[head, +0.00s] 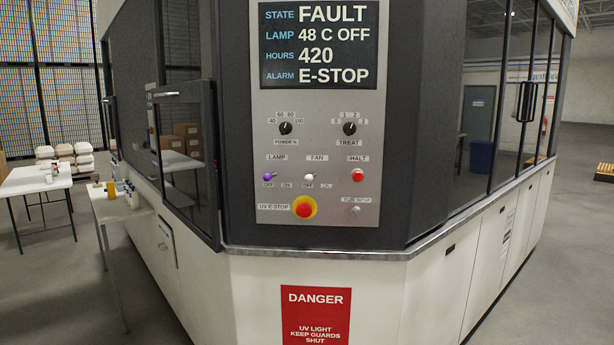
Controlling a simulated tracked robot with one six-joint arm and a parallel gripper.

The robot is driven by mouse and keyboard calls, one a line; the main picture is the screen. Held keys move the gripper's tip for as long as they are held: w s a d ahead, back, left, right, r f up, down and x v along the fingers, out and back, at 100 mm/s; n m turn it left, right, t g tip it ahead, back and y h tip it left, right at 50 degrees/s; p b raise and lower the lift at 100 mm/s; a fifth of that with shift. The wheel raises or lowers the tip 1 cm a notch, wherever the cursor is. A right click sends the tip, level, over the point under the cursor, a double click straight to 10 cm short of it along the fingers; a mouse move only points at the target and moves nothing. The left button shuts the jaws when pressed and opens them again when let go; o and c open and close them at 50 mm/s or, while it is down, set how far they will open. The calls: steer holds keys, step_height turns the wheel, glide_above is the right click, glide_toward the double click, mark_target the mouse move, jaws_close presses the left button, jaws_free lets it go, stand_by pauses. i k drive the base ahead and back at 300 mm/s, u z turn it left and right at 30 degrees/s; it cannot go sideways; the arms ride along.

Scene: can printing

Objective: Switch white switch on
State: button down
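The white switch (309,177) is a small toggle with a white tip, under the label FAN on the grey control panel (265,135). My gripper is not in view, and nothing touches the switch.
The display (318,45) reads FAULT. A metal ledge (320,252) juts below.

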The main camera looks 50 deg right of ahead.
mark_target(309, 178)
steer(key=u, duration=0.05)
steer(key=i, duration=1)
steer(key=z, duration=0.05)
